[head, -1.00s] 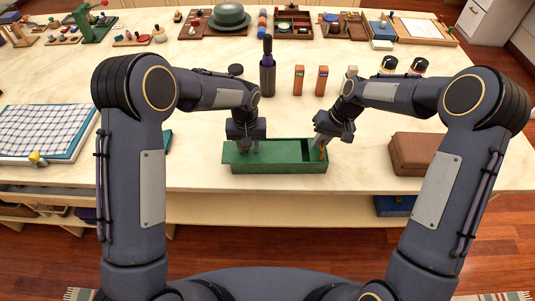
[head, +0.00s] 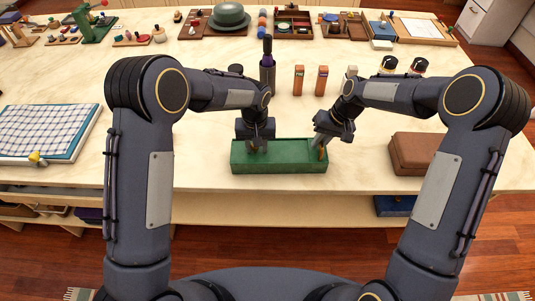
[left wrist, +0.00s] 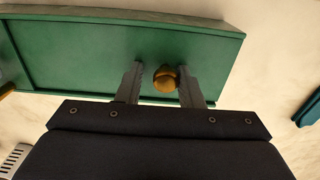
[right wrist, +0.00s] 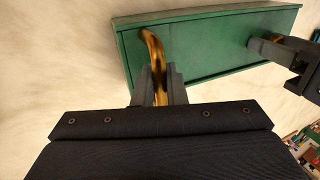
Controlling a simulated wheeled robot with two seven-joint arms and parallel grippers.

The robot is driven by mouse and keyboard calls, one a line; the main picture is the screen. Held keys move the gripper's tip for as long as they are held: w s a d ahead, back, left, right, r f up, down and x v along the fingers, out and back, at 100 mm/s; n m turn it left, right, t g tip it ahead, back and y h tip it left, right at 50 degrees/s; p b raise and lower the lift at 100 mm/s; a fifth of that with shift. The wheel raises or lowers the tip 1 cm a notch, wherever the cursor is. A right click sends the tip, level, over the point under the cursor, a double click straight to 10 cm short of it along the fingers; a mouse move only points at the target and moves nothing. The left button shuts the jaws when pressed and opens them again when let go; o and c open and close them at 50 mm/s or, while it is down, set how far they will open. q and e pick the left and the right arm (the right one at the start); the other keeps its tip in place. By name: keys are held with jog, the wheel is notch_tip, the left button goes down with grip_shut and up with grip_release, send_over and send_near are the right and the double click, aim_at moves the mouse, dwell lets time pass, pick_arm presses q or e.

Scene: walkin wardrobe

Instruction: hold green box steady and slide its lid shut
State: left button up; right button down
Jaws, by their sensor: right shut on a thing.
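The green box (head: 280,167) sits on the table in front of me, its long side across the head view. Its green lid (head: 290,147) lies over the top, flush with the left end, and no opening shows. My left gripper (head: 257,148) is over the lid's left part. In the left wrist view its fingers stand apart on either side of a round brass knob (left wrist: 166,78), with gaps beside it. My right gripper (head: 321,145) is at the box's right end, shut on a curved brass handle (right wrist: 153,50) there. The handle's lower part is hidden between the fingers.
A brown case (head: 416,154) lies right of the box. A dark bottle (head: 267,66) and two orange boxes (head: 299,80) stand behind it. A checked cloth (head: 48,129) lies at the left. The table between cloth and box is mostly clear.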

pick_arm(q)
jog(key=shift+a+r, duration=0.15)
jog(key=shift+r, duration=0.15)
pick_arm(e)
jog(key=shift+w, duration=0.3)
pick_arm(q)
jog(key=shift+r, duration=2.85)
pick_arm(e)
jog(key=shift+s, duration=0.15)
jog(key=c, duration=1.4)
grip_release()
